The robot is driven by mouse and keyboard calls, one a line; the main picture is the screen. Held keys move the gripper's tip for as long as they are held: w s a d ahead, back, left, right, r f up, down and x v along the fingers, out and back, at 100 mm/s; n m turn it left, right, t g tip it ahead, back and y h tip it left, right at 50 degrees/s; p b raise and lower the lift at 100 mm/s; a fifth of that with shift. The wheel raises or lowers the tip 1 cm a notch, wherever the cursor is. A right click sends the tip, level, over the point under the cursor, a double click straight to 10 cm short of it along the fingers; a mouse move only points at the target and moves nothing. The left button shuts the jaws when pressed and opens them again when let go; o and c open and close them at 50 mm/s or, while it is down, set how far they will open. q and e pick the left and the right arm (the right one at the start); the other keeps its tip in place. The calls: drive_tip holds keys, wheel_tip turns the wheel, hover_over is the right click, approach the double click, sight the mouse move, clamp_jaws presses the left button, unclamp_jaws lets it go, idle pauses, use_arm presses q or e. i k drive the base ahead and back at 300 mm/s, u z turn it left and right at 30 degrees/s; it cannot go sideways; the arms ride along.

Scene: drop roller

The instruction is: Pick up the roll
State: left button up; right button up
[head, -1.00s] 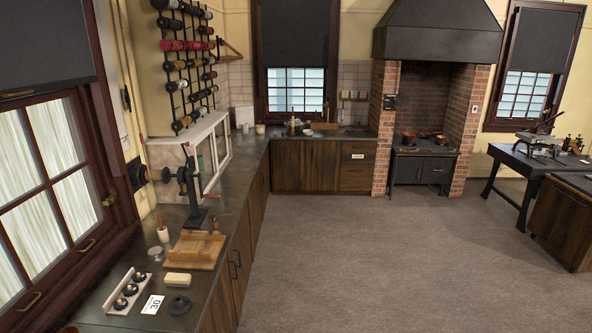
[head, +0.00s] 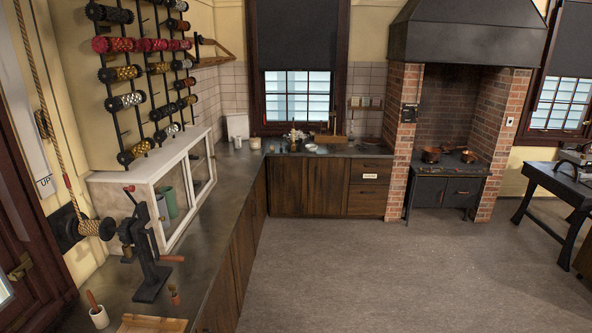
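Several patterned rolls hang on a black rack (head: 152,97) on the wall at the upper left. They include a red roll (head: 114,45), a gold roll (head: 121,73) and a silver roll (head: 127,102). Which one the task means cannot be told. Neither of my grippers is in view.
The dark counter (head: 222,215) runs along the left wall and turns right at the back. A white glass-fronted case (head: 165,190) stands on it below the rack. A brick hearth (head: 400,130) stands at the back. The floor (head: 390,270) is clear.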

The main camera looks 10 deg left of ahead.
sight(185, 44)
drive_tip(key=i, duration=7.65)
drive_tip(key=u, duration=4.45)
drive_tip(key=i, duration=1)
drive_tip(key=z, duration=0.15)
